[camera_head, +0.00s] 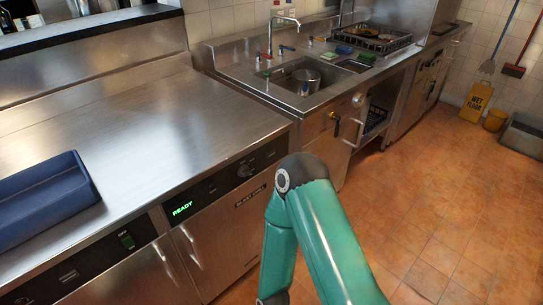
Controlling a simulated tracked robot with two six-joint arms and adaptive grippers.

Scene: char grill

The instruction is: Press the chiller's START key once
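The steel chiller (215,248) stands under the counter at the left, with a label that seems to read "BLAST CHILL". Neither gripper is in view. A teal arm of mine bends in front of the chiller's right side, its lower end running out of the bottom edge.
A blue tray (40,205) lies on the steel counter (150,130) at the left. Beyond are a sink (300,78) with a pot and a dark rack (368,38). A yellow wet-floor sign (477,101) stands at the back right. The tiled floor (430,200) at right is clear.

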